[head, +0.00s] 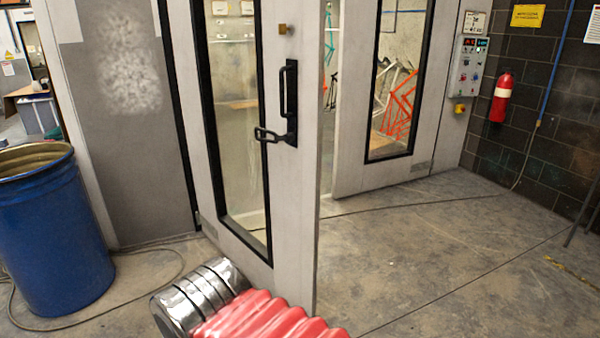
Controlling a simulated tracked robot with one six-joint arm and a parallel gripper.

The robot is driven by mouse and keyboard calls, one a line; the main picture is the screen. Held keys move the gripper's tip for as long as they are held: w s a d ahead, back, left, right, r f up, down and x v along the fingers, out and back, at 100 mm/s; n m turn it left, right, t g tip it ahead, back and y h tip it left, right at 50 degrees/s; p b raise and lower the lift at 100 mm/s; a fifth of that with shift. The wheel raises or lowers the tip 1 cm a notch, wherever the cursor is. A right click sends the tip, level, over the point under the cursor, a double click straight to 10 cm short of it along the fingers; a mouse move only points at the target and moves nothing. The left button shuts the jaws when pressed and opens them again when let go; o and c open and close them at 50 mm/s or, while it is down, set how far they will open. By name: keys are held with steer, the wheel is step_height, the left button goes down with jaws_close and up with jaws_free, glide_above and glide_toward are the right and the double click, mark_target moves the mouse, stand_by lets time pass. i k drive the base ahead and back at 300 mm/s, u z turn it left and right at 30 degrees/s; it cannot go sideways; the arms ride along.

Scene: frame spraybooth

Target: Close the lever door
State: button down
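The lever door (290,205) is a pale grey leaf with a tall black-framed window, in the middle of the head view. It stands open, swung outward, its free edge facing me. A black lever handle (269,135) sticks out to the left near that edge, below a black vertical pull bar (289,90). My arm, with red bellows and shiny metal rings, shows at the bottom, in front of the door's lower part. My gripper's fingers are not in view. I cannot tell whether the arm touches the door.
A second pale door leaf (348,120) stands to the right, with a gap between the two. A blue drum (55,240) stands at left, with a cable on the floor. A fire extinguisher (501,97) hangs at right. The right floor is largely clear.

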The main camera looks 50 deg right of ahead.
mark_target(290, 68)
steer(key=u, duration=0.05)
steer(key=i, duration=1)
steer(key=z, duration=0.05)
